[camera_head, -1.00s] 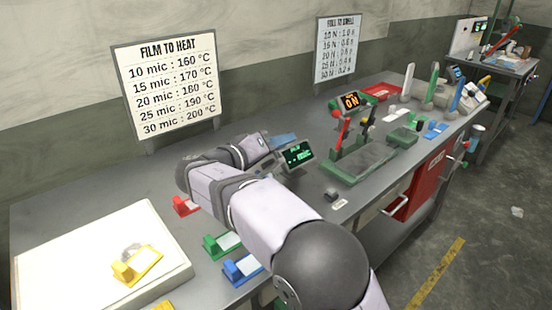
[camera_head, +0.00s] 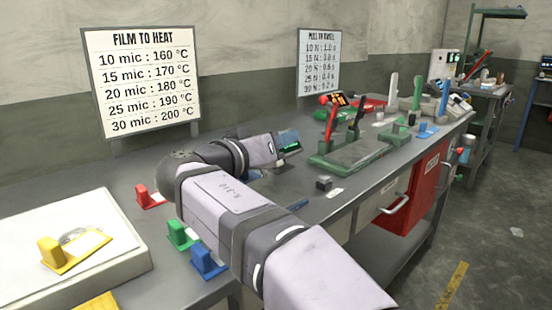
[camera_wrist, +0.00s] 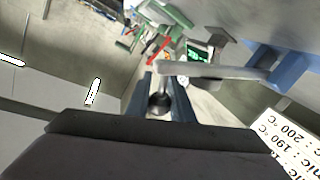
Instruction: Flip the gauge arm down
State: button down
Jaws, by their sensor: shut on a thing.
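The gauge has a blue stand (camera_wrist: 288,68) at the right of the wrist view. A pale grey gauge arm (camera_wrist: 215,72) reaches left from it, roughly level in the picture. A dark round knob (camera_wrist: 159,104) hangs on a short rod at the arm's free end. My gripper (camera_wrist: 162,92) is shut on this knob, one finger on each side. The gauge's green-lit display (camera_wrist: 198,52) is behind the arm. In the head view, the display (camera_head: 291,146) shows just past my wrist, which hides most of the gauge and my fingers.
A green sealer with a red lever (camera_head: 332,122) stands right of the gauge. Red (camera_head: 148,198), green (camera_head: 181,236) and blue (camera_head: 207,261) blocks lie left of my arm. A yellow piece (camera_head: 72,254) is on a white slab. Two signs stand at the back.

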aim_at(281, 164)
jog(key=shift+s+d+f+m+t+b, duration=0.15)
jog(key=shift+f+m+b, duration=0.35)
jog(key=shift+b, duration=0.9)
jog(key=shift+s+d+f+m+t+b, duration=0.1)
jog(key=shift+s+d+f+m+b, duration=0.2)
jog(key=shift+f+b, duration=0.7)
jog(key=shift+s+d+f+m+t+b, duration=0.15)
jog(key=shift+m+b, duration=0.25)
jog(key=shift+b, duration=1.35)
jog(key=shift+s+d+f+m+b, duration=0.2)
jog(key=shift+m+b, duration=0.1)
jog(key=shift+b, duration=0.55)
jog(key=c, duration=1.5)
grip_release()
jog(key=shift+c, duration=0.2)
jog(key=shift+a, duration=0.1)
jog(key=shift+v, duration=3.65)
